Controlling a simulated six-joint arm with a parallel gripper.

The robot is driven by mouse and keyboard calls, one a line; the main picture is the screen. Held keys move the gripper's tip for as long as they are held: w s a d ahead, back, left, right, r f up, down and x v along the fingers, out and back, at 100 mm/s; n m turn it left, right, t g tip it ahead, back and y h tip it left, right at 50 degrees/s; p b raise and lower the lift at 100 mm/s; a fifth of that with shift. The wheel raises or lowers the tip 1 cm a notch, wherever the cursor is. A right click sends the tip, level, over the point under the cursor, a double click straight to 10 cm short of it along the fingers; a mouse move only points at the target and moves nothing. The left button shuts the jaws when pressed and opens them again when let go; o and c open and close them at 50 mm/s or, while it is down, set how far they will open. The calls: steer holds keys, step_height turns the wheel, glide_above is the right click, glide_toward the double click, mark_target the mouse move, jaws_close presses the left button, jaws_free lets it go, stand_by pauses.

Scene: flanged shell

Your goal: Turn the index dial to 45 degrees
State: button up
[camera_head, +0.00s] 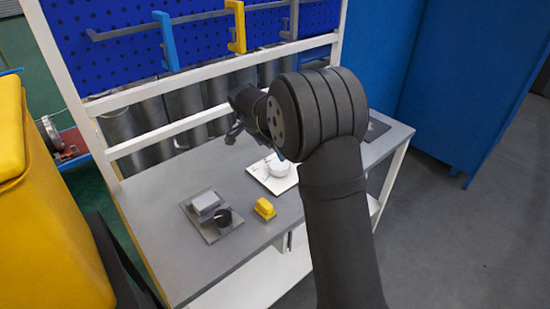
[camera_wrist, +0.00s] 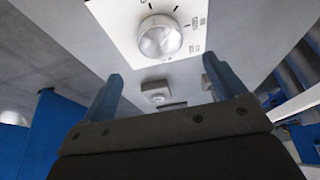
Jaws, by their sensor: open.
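The index dial is a round, pale knob (camera_head: 281,169) on a white square plate (camera_head: 258,169) on the grey bench. In the wrist view the dial (camera_wrist: 160,38) shows at top centre, with dark tick marks and small lettering on the plate (camera_wrist: 125,30) around it. The lettering is too small to read, and I cannot tell the dial's angle. My gripper (camera_wrist: 161,67) is open and empty, with its two blue-grey fingers apart below the dial in that view. It does not appear to touch the dial. In the head view my gripper (camera_head: 234,132) is partly hidden by my wrist.
A grey tray (camera_head: 212,232) with a light grey block (camera_head: 206,203) and a black cup (camera_head: 223,218) lies left on the bench. A yellow block (camera_head: 265,208) sits near the front edge. A blue pegboard (camera_head: 120,55) with clamps stands behind. The bench's front left is clear.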

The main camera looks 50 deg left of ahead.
mark_target(278, 165)
steer(key=v, duration=0.7)
steer(key=shift+r, duration=0.4)
steer(key=shift+s+f, duration=0.1)
steer(key=shift+f, duration=0.05)
steer(key=x, duration=1.7)
steer(key=shift+f, duration=0.1)
